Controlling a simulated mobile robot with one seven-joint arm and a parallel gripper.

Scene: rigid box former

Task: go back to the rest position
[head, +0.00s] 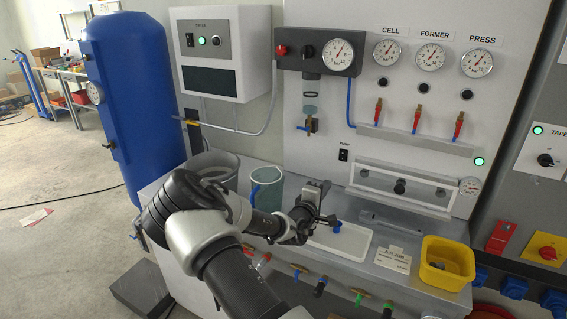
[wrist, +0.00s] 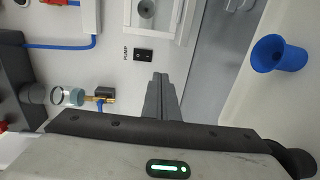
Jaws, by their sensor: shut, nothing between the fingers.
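My gripper (head: 329,218) is at the end of my bent arm, above the left part of the white tray on the bench. In the wrist view its dark fingers (wrist: 160,97) are together, with nothing between them. A small blue cup-shaped part (head: 337,227) is at the white tray (head: 356,253), close to my gripper in the head view. In the wrist view the blue part (wrist: 280,54) is apart from the fingers, to their right. My arm hides part of the bench.
A yellow bin (head: 446,259) stands to the right of the tray. A grey bucket (head: 214,165) and a clear greenish container (head: 268,187) stand behind my arm. The panel with gauges and red-handled valves rises behind the bench. A blue tank (head: 128,95) stands at left.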

